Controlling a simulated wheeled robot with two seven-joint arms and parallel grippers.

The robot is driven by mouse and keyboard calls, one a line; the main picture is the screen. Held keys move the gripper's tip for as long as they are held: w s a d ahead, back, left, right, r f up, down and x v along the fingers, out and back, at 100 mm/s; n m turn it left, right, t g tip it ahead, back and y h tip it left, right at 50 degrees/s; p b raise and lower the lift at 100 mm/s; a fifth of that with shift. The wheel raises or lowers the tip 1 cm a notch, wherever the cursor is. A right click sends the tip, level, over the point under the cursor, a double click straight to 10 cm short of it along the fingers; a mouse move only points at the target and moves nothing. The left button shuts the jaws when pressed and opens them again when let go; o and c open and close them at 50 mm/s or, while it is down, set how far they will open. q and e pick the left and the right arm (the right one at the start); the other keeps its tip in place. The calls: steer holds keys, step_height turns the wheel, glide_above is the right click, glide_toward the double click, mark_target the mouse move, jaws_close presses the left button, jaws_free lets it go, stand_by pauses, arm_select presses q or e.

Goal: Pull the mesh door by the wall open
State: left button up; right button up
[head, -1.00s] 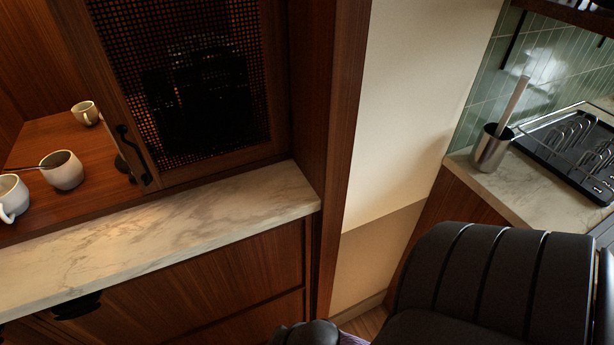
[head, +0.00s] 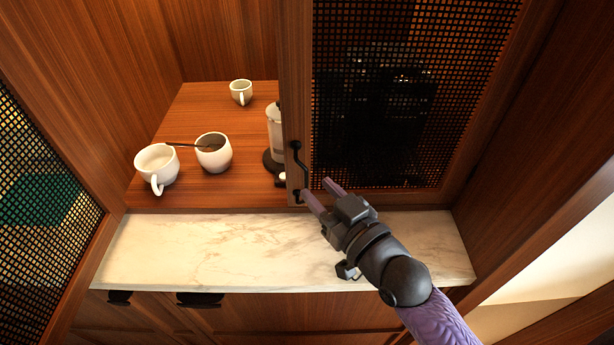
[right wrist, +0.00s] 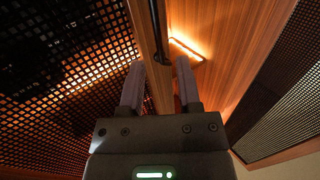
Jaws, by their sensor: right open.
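The mesh door by the wall (head: 415,95) is a wood-framed dark mesh panel at the right of the cabinet in the head view. It looks shut. Its black bar handle (head: 301,163) is upright on the door's left frame. My right gripper (head: 317,190) is open with purple fingers, just right of the handle's lower end. My left gripper is not in view.
Another mesh door (head: 40,200) stands open at the far left. Cups (head: 213,152) and a glass press (head: 274,135) stand on the wooden shelf, the press close behind the door's edge. The marble ledge (head: 200,250) below is clear. A side panel (head: 540,130) borders the door at right.

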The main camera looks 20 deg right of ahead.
mark_target(307, 180)
steer(key=x, duration=0.4)
steer(key=shift+w+a, duration=0.1)
steer(key=shift+w, duration=0.1)
steer(key=shift+c, duration=0.2)
jaws_close()
stand_by(1.0)
